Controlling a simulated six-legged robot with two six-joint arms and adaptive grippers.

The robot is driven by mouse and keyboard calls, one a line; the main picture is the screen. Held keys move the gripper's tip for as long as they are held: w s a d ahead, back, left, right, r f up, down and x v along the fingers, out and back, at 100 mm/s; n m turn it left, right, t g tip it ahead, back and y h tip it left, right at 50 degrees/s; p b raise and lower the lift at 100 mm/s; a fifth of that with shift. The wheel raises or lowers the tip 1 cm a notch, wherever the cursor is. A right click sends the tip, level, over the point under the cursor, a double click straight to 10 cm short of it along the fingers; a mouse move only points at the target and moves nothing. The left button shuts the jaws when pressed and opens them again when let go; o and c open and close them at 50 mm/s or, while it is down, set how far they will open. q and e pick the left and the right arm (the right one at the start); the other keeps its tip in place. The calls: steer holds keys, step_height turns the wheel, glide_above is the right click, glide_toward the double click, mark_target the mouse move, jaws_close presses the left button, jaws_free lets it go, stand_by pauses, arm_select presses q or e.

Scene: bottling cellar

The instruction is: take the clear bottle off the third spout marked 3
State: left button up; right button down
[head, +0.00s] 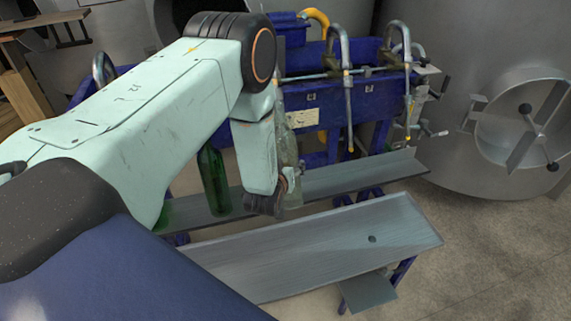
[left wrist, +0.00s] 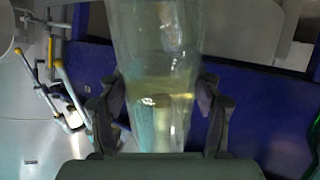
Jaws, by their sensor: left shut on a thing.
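The clear bottle (head: 290,155) stands about upright in front of the blue filler, partly hidden behind my left arm. In the left wrist view the clear bottle (left wrist: 158,45) fills the middle, with pale yellow liquid in it. My left gripper (head: 268,203) is shut on it; its two fingers show on either side of the glass in the left wrist view (left wrist: 160,105). The bottle's top and any spout at its mouth are hidden or too unclear to tell. The marks on the small plates cannot be read. My right gripper is not in view.
The blue filler (head: 345,105) carries bent metal spouts (head: 345,75). A green bottle (head: 213,180) stands left of the gripper, over the rear metal shelf (head: 365,172). A wider metal tray (head: 320,245) lies in front, bare. A big steel tank (head: 480,60) is at right.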

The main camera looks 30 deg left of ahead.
arm_select(q)
steer(key=shift+s+d+f+b, duration=1.5)
steer(key=shift+f+b, duration=1.6)
steer(key=shift+f, duration=1.45)
steer(key=shift+s+d+f+b, duration=1.15)
steer(key=shift+d+f+b, duration=0.55)
steer(key=shift+f+b, duration=2.1)
steer(key=s+d+p, duration=0.4)
steer(key=d+p, duration=0.1)
steer(key=shift+s+d+r, duration=0.15)
steer(key=shift+s+r, duration=0.1)
steer(key=shift+s, duration=0.1)
